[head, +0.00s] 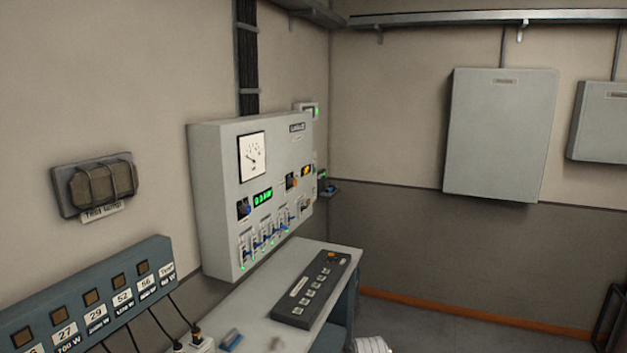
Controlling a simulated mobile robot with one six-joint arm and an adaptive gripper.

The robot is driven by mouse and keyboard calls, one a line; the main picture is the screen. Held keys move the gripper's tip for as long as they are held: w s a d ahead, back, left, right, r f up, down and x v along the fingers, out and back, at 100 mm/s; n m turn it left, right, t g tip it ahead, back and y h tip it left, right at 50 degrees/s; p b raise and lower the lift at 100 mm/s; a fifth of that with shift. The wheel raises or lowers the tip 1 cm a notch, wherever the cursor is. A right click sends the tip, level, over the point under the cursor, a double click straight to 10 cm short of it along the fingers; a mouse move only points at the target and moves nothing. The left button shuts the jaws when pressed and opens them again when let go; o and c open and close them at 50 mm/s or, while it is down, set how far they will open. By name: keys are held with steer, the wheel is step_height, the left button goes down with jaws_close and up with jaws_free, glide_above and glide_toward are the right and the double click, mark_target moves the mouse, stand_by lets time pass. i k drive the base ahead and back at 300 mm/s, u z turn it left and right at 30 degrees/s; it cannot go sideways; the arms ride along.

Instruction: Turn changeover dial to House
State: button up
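A grey control cabinet (224,190) hangs on the left wall, seen at an angle. Its front has a dark rotary dial (244,209) with blue on it at lower left, beside a green digital display (263,198). A second dark dial (292,182) sits further right, next to a lit orange element (307,170). The lettering around both dials is too small to read, so I cannot tell which is the changeover dial, where it points, or where House is. My gripper is not in view.
Below the dials is a row of blue-handled faders (265,237) with green lights. A desk (250,297) under the cabinet carries a dark button panel (311,289). Open floor (420,320) lies to the right.

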mark_target(291, 182)
steer(key=z, duration=0.4)
steer(key=i, duration=2.35)
steer(key=u, duration=0.6)
